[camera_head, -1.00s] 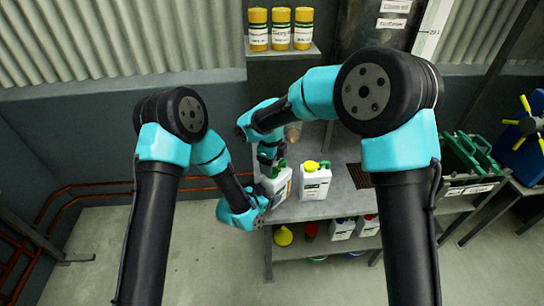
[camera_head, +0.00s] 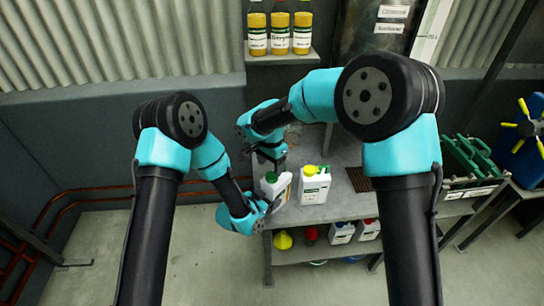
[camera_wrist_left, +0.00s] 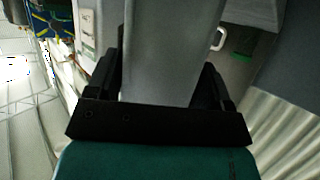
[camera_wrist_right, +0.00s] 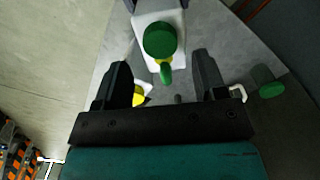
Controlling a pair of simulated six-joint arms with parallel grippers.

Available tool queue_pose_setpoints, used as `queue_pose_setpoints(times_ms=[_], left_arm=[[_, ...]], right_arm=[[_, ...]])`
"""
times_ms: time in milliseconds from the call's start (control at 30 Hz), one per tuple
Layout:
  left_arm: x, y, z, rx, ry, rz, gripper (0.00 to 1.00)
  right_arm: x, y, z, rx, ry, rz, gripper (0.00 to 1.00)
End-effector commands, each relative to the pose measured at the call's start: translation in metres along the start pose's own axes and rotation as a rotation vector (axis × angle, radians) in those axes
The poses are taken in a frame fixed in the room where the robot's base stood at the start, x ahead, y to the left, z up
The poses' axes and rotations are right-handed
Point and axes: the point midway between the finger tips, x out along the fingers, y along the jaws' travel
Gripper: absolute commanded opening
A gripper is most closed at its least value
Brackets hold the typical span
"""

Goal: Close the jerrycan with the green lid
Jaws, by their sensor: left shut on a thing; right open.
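The white jerrycan (camera_head: 276,191) stands at the left end of the grey bench, somewhat tilted. The green lid (camera_head: 271,177) is at its top; it also shows in the right wrist view (camera_wrist_right: 160,40). I cannot tell whether it is screwed tight. My left gripper (camera_head: 262,205) is shut on the jerrycan; its pale body (camera_wrist_left: 170,55) fills the space between the fingers in the left wrist view. My right gripper (camera_head: 270,163) is open and empty, just above the lid. In the right wrist view the lid lies beyond the open fingers.
Another white can with a yellow lid (camera_head: 313,186) stands close to the right. More containers (camera_head: 342,231) and a yellow funnel (camera_head: 283,240) are on the lower shelf. Several bottles (camera_head: 280,32) stand on a wall shelf.

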Motion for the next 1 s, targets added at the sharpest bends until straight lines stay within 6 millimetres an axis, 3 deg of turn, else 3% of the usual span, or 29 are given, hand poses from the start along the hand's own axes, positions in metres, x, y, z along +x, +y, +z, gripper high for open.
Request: queue_pose_setpoints(times_ms=[1000], left_arm=[[0.0001, 0.0004, -0.0001, 0.001, 0.000, 0.001, 0.08]], right_arm=[[-0.0106, -0.0005, -0.0035, -1.351, -0.011, -0.010, 0.65]])
